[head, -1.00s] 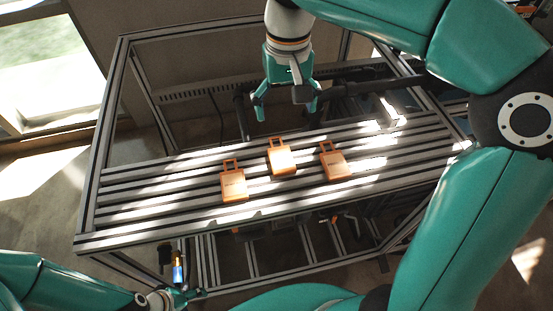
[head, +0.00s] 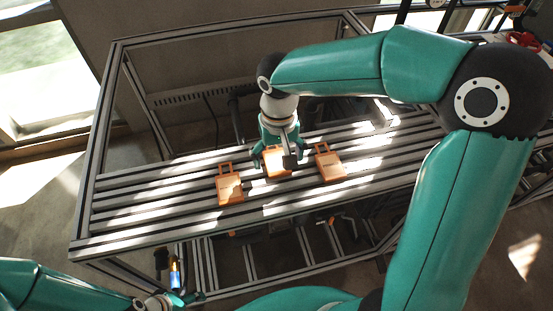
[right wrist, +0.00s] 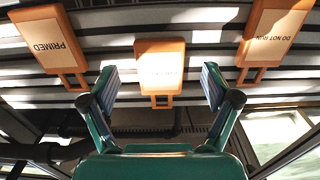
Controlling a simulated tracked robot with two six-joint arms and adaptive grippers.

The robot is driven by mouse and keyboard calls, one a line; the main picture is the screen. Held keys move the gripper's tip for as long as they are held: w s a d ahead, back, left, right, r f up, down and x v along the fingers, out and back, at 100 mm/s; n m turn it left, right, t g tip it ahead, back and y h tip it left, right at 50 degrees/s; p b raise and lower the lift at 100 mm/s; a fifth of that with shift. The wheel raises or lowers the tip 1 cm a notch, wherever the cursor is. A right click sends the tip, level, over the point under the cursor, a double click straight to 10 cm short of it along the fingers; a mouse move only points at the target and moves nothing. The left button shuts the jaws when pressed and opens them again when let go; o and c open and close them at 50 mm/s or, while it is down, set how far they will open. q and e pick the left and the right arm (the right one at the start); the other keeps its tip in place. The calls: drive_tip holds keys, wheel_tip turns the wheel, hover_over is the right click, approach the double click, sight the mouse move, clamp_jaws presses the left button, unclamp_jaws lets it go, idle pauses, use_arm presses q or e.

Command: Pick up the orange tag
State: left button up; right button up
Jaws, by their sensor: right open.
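Three orange tags with loop handles lie flat on the slatted bench: a left one (head: 230,190), a middle one (head: 274,170) and a right one (head: 331,167). In the right wrist view the middle tag (right wrist: 160,64) has a pale, glare-washed label. The tag at left there (right wrist: 50,42) reads "PRIMED" and the one at right (right wrist: 273,33) "DO NOT RUN", both upside down. My right gripper (head: 279,161) is open over the middle tag and partly hides it; its fingers flank the handle end. My left gripper (head: 178,294) is small and partly seen at the lower left.
The bench (head: 110,226) is a metal frame with slats and bright sun stripes. Bare slats lie left of the tags. The neighbouring tags sit close on both sides.

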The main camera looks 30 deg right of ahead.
wheel_tip(320, 180, down, 2)
drive_tip(key=shift+f, duration=0.15)
drive_tip(key=c, duration=1.1)
